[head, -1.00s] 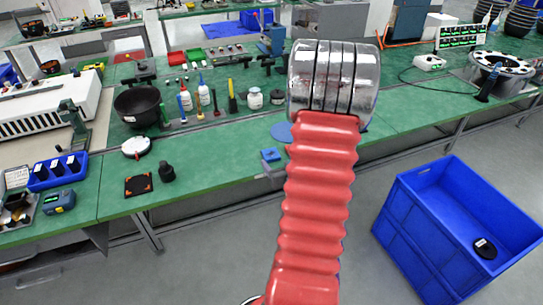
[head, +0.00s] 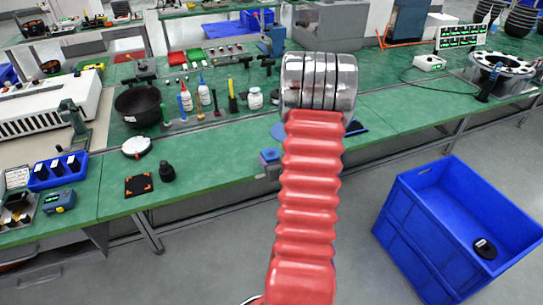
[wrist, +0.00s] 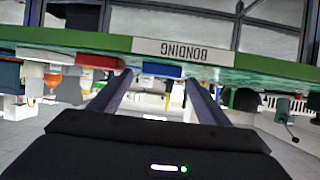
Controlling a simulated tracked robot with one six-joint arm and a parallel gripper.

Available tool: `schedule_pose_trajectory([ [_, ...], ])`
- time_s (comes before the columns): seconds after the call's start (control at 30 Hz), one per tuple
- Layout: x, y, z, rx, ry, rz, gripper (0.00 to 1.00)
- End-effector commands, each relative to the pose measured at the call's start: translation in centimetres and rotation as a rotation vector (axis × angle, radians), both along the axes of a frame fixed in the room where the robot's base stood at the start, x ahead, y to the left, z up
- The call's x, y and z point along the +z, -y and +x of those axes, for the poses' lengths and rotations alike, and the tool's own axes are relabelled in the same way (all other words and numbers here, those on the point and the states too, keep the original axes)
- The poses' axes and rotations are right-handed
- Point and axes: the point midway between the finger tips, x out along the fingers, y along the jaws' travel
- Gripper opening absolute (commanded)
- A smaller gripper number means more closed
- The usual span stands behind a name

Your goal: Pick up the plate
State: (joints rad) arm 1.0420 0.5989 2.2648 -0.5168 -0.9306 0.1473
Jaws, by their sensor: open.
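The task's plate could be one of two flat things; I cannot tell which. A flat blue round piece (head: 279,131) lies on the green bench, mostly hidden behind my arm. A black square plate with orange corners (head: 138,185) lies near the bench's front edge on the left. My gripper (wrist: 157,78) is open, its two fingers apart with nothing held between them. In the wrist view the picture is upside down, and the bench edge with a BONDING label (wrist: 197,51) lies beyond the fingers. In the head view my arm hides the gripper.
A small blue device (head: 270,157) sits at the bench front edge beside my arm. Bottles, including a white jar (head: 255,98), stand behind. A black bowl (head: 139,106) and white round gauge (head: 136,147) are left. A blue crate (head: 415,235) stands on the floor right.

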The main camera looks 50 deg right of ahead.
Motion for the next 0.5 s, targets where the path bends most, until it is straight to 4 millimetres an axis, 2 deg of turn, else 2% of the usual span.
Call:
schedule_pose_trajectory([
  [0.2, -0.9, 1.1, 1.8, 0.002, 0.001, -0.001, 0.7],
  [0.5, -0.9, 1.3, 1.9, 0.0, 0.001, -0.001, 0.7],
])
